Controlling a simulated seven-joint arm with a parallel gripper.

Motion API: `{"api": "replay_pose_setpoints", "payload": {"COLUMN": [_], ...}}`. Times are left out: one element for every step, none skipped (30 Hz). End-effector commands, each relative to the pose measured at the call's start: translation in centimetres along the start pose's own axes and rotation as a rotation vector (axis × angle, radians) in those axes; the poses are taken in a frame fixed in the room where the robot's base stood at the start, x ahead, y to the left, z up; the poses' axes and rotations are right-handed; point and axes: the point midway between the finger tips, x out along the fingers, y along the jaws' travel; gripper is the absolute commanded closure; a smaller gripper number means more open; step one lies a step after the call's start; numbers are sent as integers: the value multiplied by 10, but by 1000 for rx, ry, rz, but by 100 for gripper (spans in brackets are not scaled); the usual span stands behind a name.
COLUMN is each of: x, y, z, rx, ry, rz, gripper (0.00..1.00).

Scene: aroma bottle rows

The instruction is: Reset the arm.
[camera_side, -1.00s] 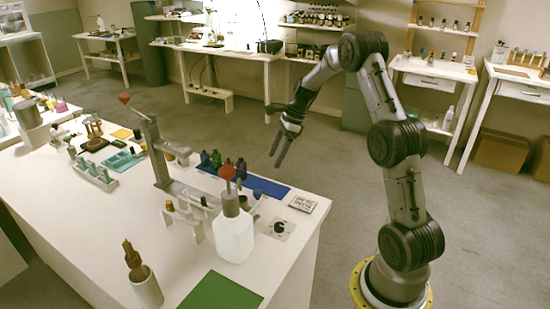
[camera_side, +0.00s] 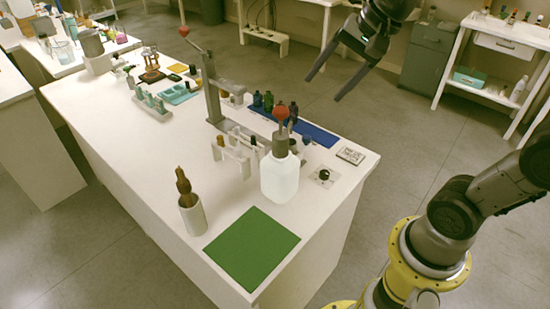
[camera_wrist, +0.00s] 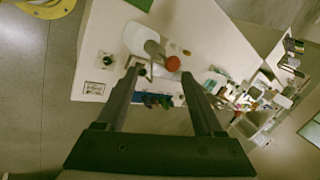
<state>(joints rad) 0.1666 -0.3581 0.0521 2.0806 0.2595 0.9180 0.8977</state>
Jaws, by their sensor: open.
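My gripper (camera_side: 325,88) hangs in the air beyond the back right side of the white table, its two long dark fingers spread and empty. In the wrist view its fingers (camera_wrist: 161,72) reach forward with nothing between them but the distant table. Small dark bottles (camera_side: 268,101) stand in a row by a blue mat (camera_side: 318,134) at the table's back edge, apart from my gripper.
A white table (camera_side: 338,190) holds a large white bottle (camera_side: 280,178) with a red knob above it, a grey post stand (camera_side: 211,88), a small white rack (camera_side: 233,152), a green mat (camera_side: 252,248) and a brown dropper in a white cup (camera_side: 192,214). Open floor lies beyond the table.

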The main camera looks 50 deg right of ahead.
Motion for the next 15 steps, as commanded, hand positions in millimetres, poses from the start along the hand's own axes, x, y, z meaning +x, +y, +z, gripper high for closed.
{"api": "replay_pose_setpoints", "payload": {"x": [-11,-14,-19,-21,-23,-24,-25,-25,-24,-22,-20,-17,-14,-11,-8], "y": [14,22,33,42,51,63,72,82,95,103,110,119,125,129,134], "z": [17,24,33,39,44,50,53,57,60,61,61,61,61,60,60], "rx": [-118,-187,-277,-346,-412,-504,-571,-643,-734,-795,-850,-915,-959,-1001,-1051], "ry": [13,21,31,40,48,59,67,76,85,91,94,95,93,89,82], "rz": [-15,-18,-21,-22,-23,-20,-17,-12,-1,9,22,42,58,74,91], "gripper": [31,31,31,31,31,31,31,31,31,31,31,31,31,31,31]}}
